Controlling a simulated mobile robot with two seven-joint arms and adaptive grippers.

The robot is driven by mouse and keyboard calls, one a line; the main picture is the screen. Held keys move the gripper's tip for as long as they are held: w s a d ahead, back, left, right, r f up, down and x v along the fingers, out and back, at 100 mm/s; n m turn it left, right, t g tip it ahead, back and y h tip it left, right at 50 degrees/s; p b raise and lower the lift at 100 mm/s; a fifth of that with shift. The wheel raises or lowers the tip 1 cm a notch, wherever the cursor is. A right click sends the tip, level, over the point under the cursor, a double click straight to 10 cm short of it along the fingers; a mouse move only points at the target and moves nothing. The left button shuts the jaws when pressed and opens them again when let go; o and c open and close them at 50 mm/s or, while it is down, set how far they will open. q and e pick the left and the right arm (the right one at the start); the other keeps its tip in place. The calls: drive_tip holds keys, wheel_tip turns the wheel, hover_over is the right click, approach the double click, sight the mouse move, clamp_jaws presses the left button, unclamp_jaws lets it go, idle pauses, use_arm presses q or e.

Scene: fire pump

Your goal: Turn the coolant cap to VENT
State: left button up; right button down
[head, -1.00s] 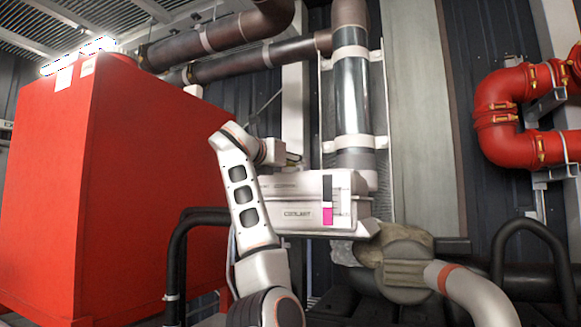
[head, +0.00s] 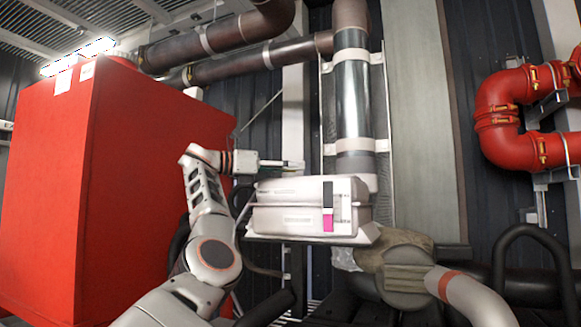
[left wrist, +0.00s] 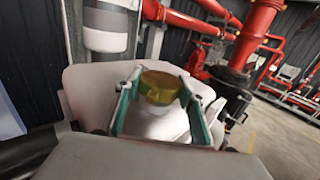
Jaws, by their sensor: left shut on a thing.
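The coolant tank (head: 295,221) is a white box in the middle of the head view, with a dark and magenta level gauge (head: 328,206) on its front. My left gripper (head: 293,167) is just above the back left of the tank's top. In the left wrist view, the yellow cap (left wrist: 160,86) sits between the green-lined fingers of my left gripper (left wrist: 160,102), which is shut on it. The cap is hidden in the head view. I cannot read the cap's setting or see a VENT mark. My right gripper is not in view.
A large red tank (head: 150,170) stands close on the left of my arm. A shiny vertical pipe (head: 353,95) rises behind the coolant tank. Red pipework (head: 505,120) is at far right.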

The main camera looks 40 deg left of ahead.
use_arm(q)
drive_tip(key=shift+h, duration=0.3)
idle(0.4)
drive_tip(key=o, duration=1.1)
drive_tip(key=shift+c, duration=0.2)
drive_tip(key=shift+o, duration=0.3)
drive_tip(key=shift+w, duration=0.1)
drive_tip(key=v, duration=1.2)
drive_tip(key=shift+r, duration=0.15)
